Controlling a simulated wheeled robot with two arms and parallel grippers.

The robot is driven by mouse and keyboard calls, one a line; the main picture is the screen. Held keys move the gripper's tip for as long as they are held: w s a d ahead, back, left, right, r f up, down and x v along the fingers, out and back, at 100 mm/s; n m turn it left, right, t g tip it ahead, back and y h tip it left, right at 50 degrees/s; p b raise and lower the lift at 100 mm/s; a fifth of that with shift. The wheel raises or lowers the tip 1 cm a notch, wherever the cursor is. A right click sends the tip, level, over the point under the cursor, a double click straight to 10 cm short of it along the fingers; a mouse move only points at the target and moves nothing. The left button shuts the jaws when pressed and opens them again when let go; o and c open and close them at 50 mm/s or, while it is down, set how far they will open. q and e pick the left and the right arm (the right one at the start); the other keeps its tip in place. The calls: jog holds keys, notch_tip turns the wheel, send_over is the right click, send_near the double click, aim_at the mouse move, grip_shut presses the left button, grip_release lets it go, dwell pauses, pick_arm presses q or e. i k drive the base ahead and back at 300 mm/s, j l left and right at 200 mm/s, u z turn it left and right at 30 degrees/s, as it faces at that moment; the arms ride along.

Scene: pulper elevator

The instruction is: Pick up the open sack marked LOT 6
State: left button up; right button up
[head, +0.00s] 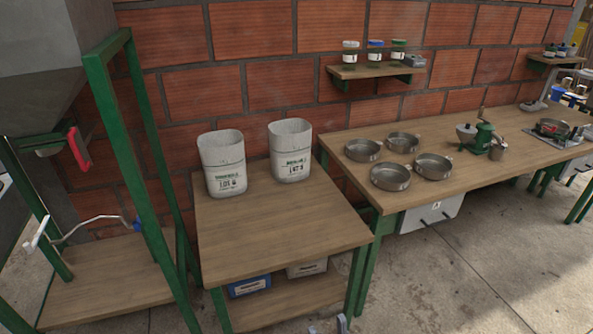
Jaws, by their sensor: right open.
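Two open pale sacks stand upright on the small wooden table (285,235) in the head view. The left sack (222,162) and the right sack (290,150) both have green and black print with a LOT mark. The lot numbers are too small to read surely, so I cannot tell which is LOT 6. The sacks stand apart, with a narrow gap between them. The fingertips of my right gripper (327,326) just show at the bottom edge, open, in front of the table and well away from both sacks. My left gripper is not in view.
A green frame (120,130) with a grey hopper (55,60) stands close at the left, with a crank handle (85,225). A long bench (440,195) at the right holds several metal pans and a grinder (484,138). The small table's front half is clear.

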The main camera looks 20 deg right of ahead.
aim_at(221, 152)
jog(key=i+l+u, duration=0.3)
jog(key=i+l, duration=0.15)
jog(key=l, duration=0.2)
jog(key=i+l+u, duration=0.15)
jog(key=l, duration=0.2)
